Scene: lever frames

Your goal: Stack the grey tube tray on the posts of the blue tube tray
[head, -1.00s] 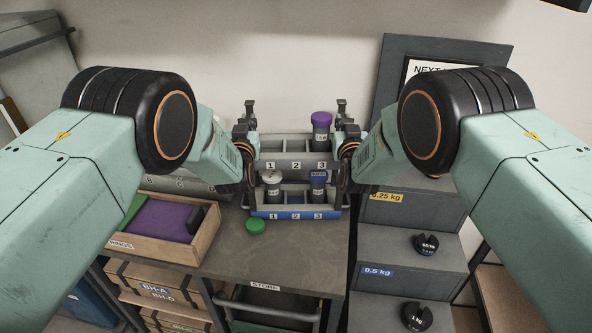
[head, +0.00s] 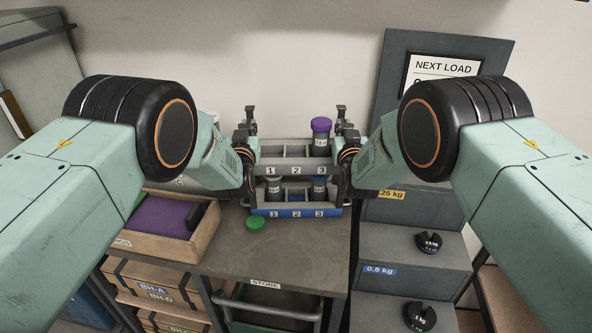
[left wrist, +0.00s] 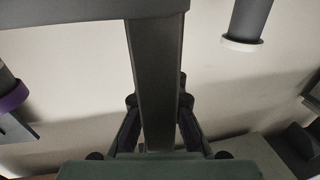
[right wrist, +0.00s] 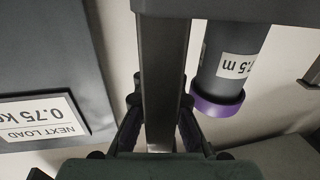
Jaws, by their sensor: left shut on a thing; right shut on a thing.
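The grey tube tray (head: 283,170), labelled 1, 2, 3, is level above the blue tube tray (head: 283,213). A purple-capped tube (head: 320,138) stands in its slot 3. The blue tray stands on the bench and holds tubes at 1 (head: 273,187) and 3 (head: 319,187); their tops are hidden behind the grey tray. My left gripper (head: 246,150) and right gripper (head: 347,150) are shut on the grey tray's two ends. In both wrist views, a dark upright bar stands between the fingers. I cannot tell whether the grey tray touches the posts.
A wooden box (head: 190,247) with purple lining stands left. Grey steps (head: 415,250) with slotted weights stand right. The bench front is clear.

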